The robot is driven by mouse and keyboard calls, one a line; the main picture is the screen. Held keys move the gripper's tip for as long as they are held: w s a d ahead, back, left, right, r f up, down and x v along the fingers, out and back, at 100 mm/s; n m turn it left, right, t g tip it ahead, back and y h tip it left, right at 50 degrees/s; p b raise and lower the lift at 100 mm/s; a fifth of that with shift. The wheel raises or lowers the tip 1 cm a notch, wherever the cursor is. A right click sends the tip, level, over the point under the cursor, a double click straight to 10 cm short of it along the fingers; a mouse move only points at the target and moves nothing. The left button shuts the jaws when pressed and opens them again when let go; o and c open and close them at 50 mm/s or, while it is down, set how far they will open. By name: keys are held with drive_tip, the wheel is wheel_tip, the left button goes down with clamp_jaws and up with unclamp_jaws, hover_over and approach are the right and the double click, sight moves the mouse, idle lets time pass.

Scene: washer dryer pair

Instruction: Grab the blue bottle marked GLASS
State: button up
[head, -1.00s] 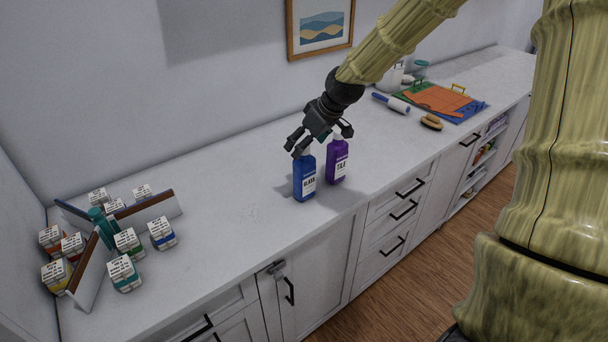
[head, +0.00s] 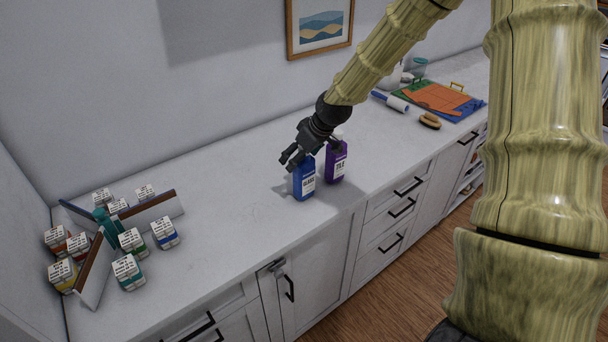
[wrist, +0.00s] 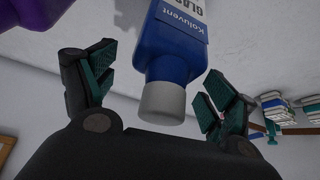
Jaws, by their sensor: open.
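The blue bottle marked GLASS (head: 304,182) stands upright on the white counter, left of the purple bottle marked TILE (head: 336,162). My gripper (head: 292,162) is at the top of the blue bottle and hides its cap in the head view. In the wrist view the blue bottle (wrist: 178,50) shows its grey cap (wrist: 162,102) between the open fingers of my gripper (wrist: 155,85). Neither finger visibly touches the bottle there. The purple bottle (wrist: 35,12) shows at the upper left corner of the wrist view.
A lint roller (head: 390,101), a brush (head: 430,120) and a colourful mat (head: 440,100) lie at the back right. The counter left of the blue bottle is clear.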

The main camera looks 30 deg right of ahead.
clamp_jaws()
idle(0.5)
drive_tip(key=shift+r, duration=0.1)
